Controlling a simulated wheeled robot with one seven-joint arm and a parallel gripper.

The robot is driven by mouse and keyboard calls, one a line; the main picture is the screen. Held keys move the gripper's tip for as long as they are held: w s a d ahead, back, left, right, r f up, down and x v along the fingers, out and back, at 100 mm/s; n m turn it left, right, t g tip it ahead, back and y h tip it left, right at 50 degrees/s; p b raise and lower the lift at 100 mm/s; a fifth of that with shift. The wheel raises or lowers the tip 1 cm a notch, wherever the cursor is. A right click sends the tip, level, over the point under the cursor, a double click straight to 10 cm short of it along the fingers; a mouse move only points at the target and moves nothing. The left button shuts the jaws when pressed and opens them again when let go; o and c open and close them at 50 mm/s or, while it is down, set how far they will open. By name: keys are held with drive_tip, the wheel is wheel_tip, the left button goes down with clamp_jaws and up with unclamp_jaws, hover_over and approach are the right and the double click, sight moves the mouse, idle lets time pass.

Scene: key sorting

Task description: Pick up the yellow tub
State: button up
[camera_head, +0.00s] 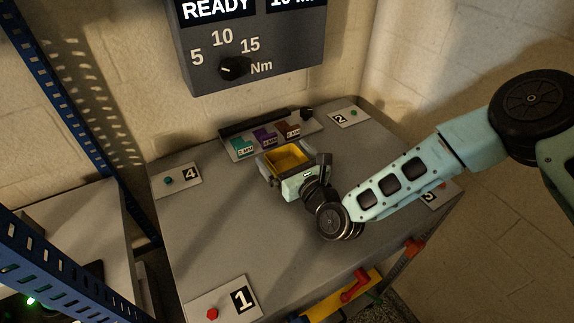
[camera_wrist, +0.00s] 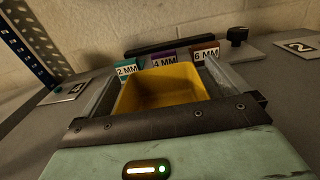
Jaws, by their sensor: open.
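The yellow tub (camera_head: 285,157) is an open, empty-looking box on the grey table, toward its back edge. It also shows in the wrist view (camera_wrist: 163,87), between the two fingers. My gripper (camera_head: 281,158) reaches in from the right, with one finger along each side of the tub. The fingers are open, and in the wrist view the tub's near edge is hidden behind the gripper's dark front bar. I cannot tell whether the fingers touch the tub's sides.
Behind the tub stands a rack with teal (camera_head: 243,146), purple (camera_head: 265,137) and brown (camera_head: 289,130) labelled blocks. Numbered plates 4 (camera_head: 177,180), 2 (camera_head: 348,117) and 1 (camera_head: 222,304) lie near the table's edges. A torque panel (camera_head: 250,45) hangs above.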

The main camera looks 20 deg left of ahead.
drive_tip(key=c, duration=1)
drive_tip(key=shift+r, duration=0.15)
